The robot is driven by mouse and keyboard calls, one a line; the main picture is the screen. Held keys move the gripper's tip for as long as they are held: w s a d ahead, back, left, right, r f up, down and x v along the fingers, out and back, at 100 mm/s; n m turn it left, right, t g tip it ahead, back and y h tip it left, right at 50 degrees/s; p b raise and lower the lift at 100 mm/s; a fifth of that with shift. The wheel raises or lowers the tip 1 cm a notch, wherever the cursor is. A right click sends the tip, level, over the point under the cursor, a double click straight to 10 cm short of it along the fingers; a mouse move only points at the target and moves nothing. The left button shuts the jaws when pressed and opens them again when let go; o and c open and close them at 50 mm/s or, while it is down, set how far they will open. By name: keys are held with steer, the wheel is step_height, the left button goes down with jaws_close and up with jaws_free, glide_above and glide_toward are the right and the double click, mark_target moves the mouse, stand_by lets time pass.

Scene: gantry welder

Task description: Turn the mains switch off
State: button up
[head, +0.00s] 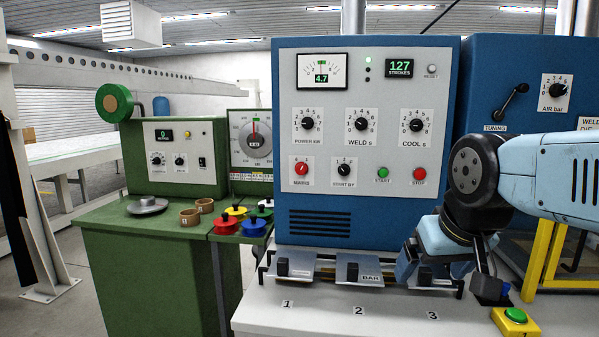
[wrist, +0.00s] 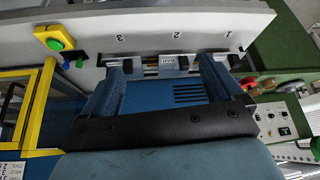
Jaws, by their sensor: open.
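The mains switch (head: 301,169) is a red knob on a white plate at the lower left of the blue welder's grey front panel, in the head view. Its pointer looks roughly upright, but its markings are too small to read. I cannot make it out in the wrist view. My gripper (head: 440,262) is low in front of the welder's right side, by position 3, well to the right of and below the switch. In the wrist view my gripper (wrist: 163,72) has its two fingers wide apart with nothing held between them.
A bench ledge with clamps and a plate marked BAR (head: 366,277) runs below the panel. A green button on a yellow box (head: 514,319) and a yellow frame (head: 548,262) stand at right. Space before the panel's left half is clear.

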steer(key=shift+t+y, duration=0.6)
steer(key=shift+t, duration=0.3)
steer(key=w+a, duration=0.1)
steer(key=w, duration=0.1)
steer(key=w+a+r, duration=0.1)
steer(key=w, duration=0.1)
steer(key=w+a, duration=0.1)
steer(key=w, duration=0.1)
steer(key=shift+w+a+r, duration=0.15)
steer(key=shift+w+r, duration=0.1)
steer(key=shift+r, duration=0.15)
steer(key=c, duration=0.5)
steer(key=shift+o, duration=0.2)
steer(key=w+a+r+m+t+y, duration=0.1)
steer(key=w+a+r+t, duration=0.1)
steer(key=w+a, duration=0.35)
steer(key=w+a+r+m+t, duration=0.1)
steer(key=w+a+m+t, duration=0.1)
steer(key=w, duration=0.7)
steer(key=w+a+r+m+t+y, duration=0.1)
steer(key=w+a+r+t, duration=0.1)
steer(key=w+a, duration=0.35)
steer(key=m+t+h, duration=0.4)
steer(key=m+h, duration=0.3)
steer(key=m, duration=0.1)
glide_toward(301, 171)
steer(key=x, duration=0.9)
steer(key=shift+r, duration=0.1)
steer(key=c, duration=1.1)
